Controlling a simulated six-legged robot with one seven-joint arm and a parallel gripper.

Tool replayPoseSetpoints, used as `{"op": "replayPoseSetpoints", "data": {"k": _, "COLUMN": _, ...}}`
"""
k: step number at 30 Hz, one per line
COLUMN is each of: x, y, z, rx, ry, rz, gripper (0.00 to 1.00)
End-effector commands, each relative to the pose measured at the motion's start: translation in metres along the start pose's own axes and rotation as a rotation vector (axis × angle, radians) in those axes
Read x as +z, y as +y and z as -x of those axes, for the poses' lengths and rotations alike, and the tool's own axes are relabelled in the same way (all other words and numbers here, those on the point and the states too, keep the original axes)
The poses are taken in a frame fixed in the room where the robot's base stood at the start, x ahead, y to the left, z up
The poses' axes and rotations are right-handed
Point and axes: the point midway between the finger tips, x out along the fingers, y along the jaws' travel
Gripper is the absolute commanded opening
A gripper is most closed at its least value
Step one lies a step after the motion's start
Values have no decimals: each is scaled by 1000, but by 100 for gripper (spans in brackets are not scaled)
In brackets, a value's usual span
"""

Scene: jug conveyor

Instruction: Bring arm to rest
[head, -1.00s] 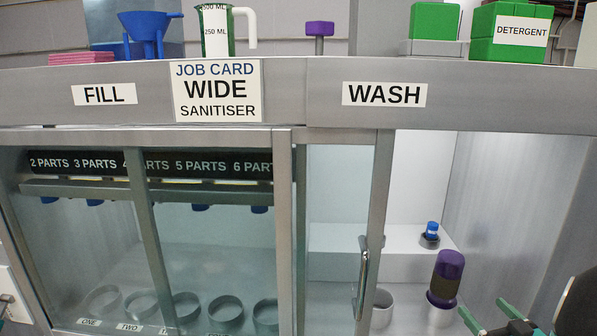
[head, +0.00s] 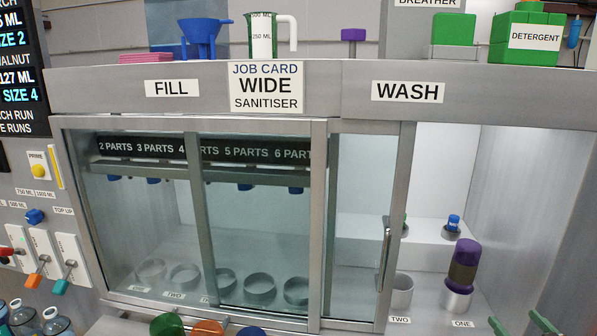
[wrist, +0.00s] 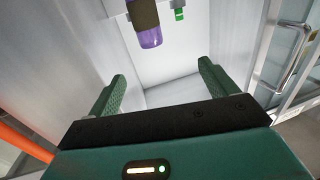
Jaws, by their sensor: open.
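My gripper (head: 520,324) shows at the lower right edge of the head view, only its green finger ends in frame. In the wrist view my gripper (wrist: 163,82) has its two green fingers wide apart with nothing between them. A dark bottle with purple ends (head: 463,268) stands upside down on a round holder marked ONE in the wash bay. It also shows in the wrist view (wrist: 148,38), beyond the fingers and apart from them. The rest of my arm is out of the head view.
The wash bay's sliding glass door (head: 362,225) with a metal handle (head: 384,260) stands left of the opening. A small blue-capped bottle (head: 453,222) sits on the back ledge. The fill bay is behind glass at left. Levers (head: 70,265) and bottles (head: 55,322) stand at far left.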

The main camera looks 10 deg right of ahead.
Motion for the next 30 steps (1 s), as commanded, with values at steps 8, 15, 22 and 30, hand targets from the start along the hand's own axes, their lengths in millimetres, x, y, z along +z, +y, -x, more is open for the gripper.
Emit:
{"op": "replayPoseSetpoints", "data": {"k": 8, "x": -16, "y": -12, "z": -30, "rx": 60, "ry": -64, "rz": 68, "gripper": 85}}
{"op": "replayPoseSetpoints", "data": {"k": 15, "x": -38, "y": -32, "z": -57, "rx": 150, "ry": -150, "rz": 136, "gripper": 85}}
{"op": "replayPoseSetpoints", "data": {"k": 22, "x": -70, "y": -82, "z": -75, "rx": 258, "ry": -288, "rz": 181, "gripper": 85}}
{"op": "replayPoseSetpoints", "data": {"k": 30, "x": -88, "y": -179, "z": -48, "rx": 296, "ry": -534, "rz": 136, "gripper": 85}}
